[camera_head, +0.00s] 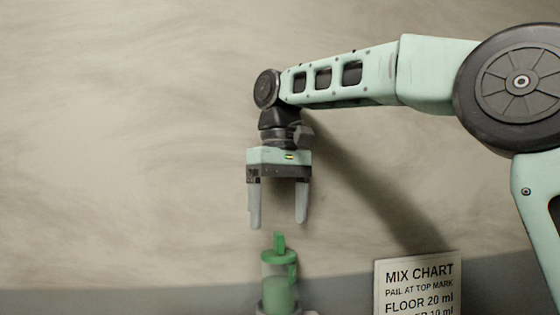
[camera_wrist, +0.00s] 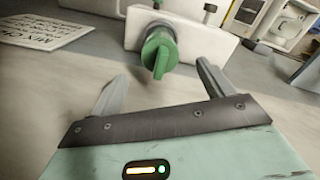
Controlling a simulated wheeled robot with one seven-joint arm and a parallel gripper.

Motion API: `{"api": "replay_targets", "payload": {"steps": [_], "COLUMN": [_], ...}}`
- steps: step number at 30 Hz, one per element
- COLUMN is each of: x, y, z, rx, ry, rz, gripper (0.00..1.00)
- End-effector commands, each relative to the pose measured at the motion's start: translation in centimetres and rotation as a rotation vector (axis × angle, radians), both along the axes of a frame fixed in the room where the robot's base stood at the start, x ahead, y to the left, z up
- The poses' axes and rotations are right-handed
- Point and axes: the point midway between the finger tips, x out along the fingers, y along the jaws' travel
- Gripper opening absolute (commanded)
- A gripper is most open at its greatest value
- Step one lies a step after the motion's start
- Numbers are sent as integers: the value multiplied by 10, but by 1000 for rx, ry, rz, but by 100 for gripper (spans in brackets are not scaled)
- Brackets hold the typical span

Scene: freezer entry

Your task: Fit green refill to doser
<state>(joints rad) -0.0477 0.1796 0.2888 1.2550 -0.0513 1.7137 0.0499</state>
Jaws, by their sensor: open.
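The green refill (camera_head: 279,278) is a clear upright cylinder with green contents and a green cap with a raised fin. Its lower end meets a grey ring-like part at the bottom edge of the head view, where the rest is cut off. My gripper (camera_head: 278,222) is open and empty, pointing down above the refill, with the fin just below and between the fingertips. In the wrist view the green cap (camera_wrist: 158,52) shows between and just beyond the open fingers. Behind it is a white body (camera_wrist: 195,38), perhaps the doser; I cannot tell.
A white mix chart sign (camera_head: 418,284) stands to the right of the refill and also shows in the wrist view (camera_wrist: 42,31). White box-like items (camera_wrist: 285,25) lie at the upper right of the wrist view. The air around my gripper is clear.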

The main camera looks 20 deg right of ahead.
Motion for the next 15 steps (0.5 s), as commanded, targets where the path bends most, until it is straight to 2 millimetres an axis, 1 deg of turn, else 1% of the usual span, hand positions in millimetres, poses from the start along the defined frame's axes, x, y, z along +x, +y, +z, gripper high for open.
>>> {"api": "replay_targets", "payload": {"steps": [1, 6, 10, 15], "x": [1, 1, 1, 0], "y": [0, 0, 0, 0], "z": [12, 48, 69, 85], "rx": [2, 1, 2, 1], "ry": [-3, -2, -2, 0], "rz": [0, 1, 0, 0], "gripper": [80, 80, 80, 80]}}
